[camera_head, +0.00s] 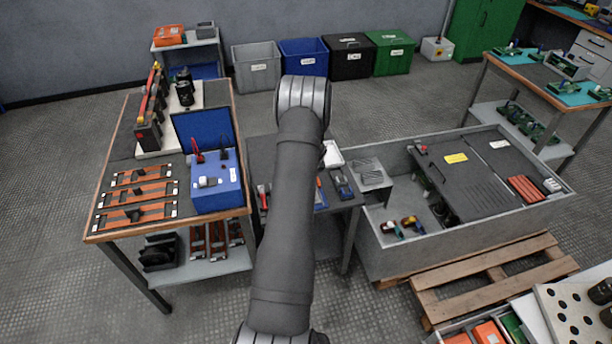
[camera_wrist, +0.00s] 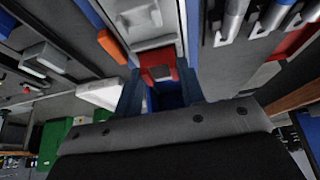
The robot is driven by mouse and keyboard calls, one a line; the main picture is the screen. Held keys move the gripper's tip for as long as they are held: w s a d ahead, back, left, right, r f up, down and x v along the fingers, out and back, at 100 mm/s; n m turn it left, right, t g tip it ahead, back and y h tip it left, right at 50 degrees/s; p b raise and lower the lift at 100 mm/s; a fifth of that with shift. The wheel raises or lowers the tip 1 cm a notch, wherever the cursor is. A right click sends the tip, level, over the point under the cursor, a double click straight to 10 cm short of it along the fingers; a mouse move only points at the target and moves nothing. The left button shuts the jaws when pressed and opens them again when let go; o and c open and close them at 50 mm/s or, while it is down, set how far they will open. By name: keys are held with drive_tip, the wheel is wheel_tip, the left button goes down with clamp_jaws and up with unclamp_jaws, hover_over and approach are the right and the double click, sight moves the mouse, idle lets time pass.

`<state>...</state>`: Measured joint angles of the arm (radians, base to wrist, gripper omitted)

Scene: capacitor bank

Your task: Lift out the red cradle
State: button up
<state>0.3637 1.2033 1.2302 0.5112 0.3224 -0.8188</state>
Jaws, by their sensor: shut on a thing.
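In the wrist view, my gripper (camera_wrist: 159,88) shows its two dark blue fingers on either side of a red piece (camera_wrist: 157,60), which looks like the red cradle. A grey patch shows on its face, and blue shows just below it. The jaws are shut on this piece. A larger grey part lies right beyond it, and I cannot tell whether the two touch. In the head view, my arm covers the middle of the scene. My gripper and the held piece are hidden there.
A small table (camera_head: 262,152) with hand tools lies behind my arm. Left is a workbench with a blue box (camera_head: 215,180) and copper-coloured bars. Right is a large grey enclosure (camera_head: 425,262) on a wooden pallet (camera_head: 490,290). Wrist view: an orange piece (camera_wrist: 111,45) and another red part (camera_wrist: 292,42) lie close by.

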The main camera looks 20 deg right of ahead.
drive_tip(key=shift+r, duration=3.1)
